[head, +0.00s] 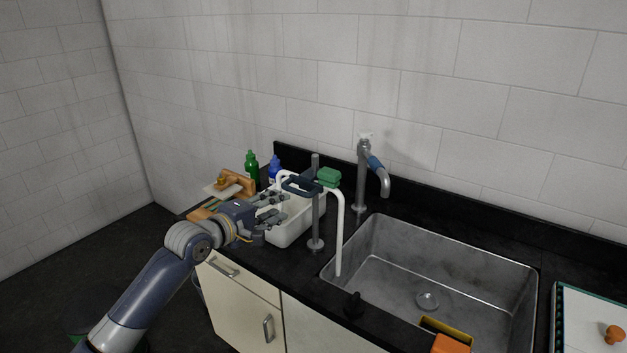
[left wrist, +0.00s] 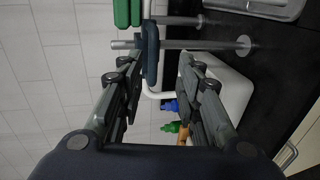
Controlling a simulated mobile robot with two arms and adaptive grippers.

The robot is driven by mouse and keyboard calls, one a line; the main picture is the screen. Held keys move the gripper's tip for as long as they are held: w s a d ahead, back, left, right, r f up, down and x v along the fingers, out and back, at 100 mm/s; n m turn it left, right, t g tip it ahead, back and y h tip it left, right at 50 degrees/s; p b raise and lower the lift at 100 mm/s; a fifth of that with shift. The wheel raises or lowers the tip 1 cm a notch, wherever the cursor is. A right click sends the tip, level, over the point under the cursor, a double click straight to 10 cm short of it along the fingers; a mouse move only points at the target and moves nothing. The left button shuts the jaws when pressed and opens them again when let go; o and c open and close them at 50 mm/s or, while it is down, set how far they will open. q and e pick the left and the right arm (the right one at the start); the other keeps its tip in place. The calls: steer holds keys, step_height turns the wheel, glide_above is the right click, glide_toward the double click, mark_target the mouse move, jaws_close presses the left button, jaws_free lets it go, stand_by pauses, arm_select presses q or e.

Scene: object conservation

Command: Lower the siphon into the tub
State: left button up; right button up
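The siphon is a white bent tube (head: 340,235) beside a metal stand (head: 316,215). Its long leg hangs down at the left edge of the sink, and its short leg bends down above the white tub (head: 288,237). The short leg's lower end is hidden, so I cannot tell whether it is inside the tub. A dark blue handle (head: 298,186) and a green block (head: 328,177) are at the top of the siphon.
The steel sink (head: 455,253) is right of the stand, with a grey tap (head: 380,175) behind it. Green (head: 252,166) and blue (head: 274,165) bottles stand behind the tub. A wooden-handled item (head: 232,183) lies at left. A white board (head: 585,320) is far right.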

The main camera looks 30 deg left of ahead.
mark_target(298, 194)
arm_select(q)
steer(key=w+p, duration=0.1)
steer(key=w, duration=0.3)
steer(key=shift+r, duration=0.2)
steer(key=p+x, duration=0.1)
steer(key=x, duration=0.4)
steer(key=shift+w+d+f, duration=0.1)
steer(key=shift+d+f, duration=0.05)
steer(key=shift+d, duration=0.05)
steer(key=shift+w+f, duration=0.2)
steer(key=shift+w, duration=0.3)
arm_select(e)
steer(key=shift+s+a+r, duration=0.1)
steer(key=shift+r, duration=1.35)
arm_select(q)
steer(key=shift+c, duration=0.2)
jaws_close()
arm_select(e)
steer(key=shift+s+a, duration=0.1)
